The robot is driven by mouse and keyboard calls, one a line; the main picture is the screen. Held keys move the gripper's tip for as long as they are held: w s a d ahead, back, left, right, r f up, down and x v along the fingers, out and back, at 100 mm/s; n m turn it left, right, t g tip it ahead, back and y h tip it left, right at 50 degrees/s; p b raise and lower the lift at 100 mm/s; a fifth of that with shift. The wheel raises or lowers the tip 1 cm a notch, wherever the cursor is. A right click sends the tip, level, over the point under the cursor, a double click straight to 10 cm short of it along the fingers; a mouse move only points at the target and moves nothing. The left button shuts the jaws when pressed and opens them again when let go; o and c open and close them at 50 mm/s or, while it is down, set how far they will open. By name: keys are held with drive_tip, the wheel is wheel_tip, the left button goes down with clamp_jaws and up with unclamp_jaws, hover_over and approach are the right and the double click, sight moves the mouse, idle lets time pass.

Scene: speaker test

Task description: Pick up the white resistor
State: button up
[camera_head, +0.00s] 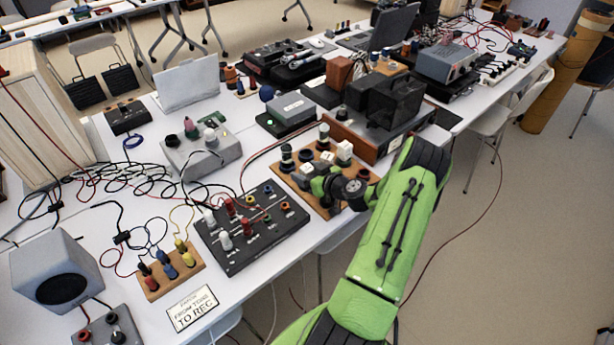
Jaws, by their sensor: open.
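A wooden board (284,167) near the middle of the table carries several black posts and a few small white blocks. One white block (345,150) sits toward its right side and another, a white block (306,170), is close to my gripper. Either could be the white resistor; I cannot tell which. My gripper (314,181) is low over the board's front part, at the end of my green arm. It is open, with its fingers small and dark against the board. My wrist hides part of the board's front right, and contact with any block cannot be made out.
A black panel (262,258) with red and white plugs lies left of the board. A grey box (205,152) and a brown-sided device (350,141) stand behind. Cables cover the left table. A sign (193,308) lies at the front edge. Free floor is at right.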

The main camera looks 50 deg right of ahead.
drive_tip(key=c, duration=1.1)
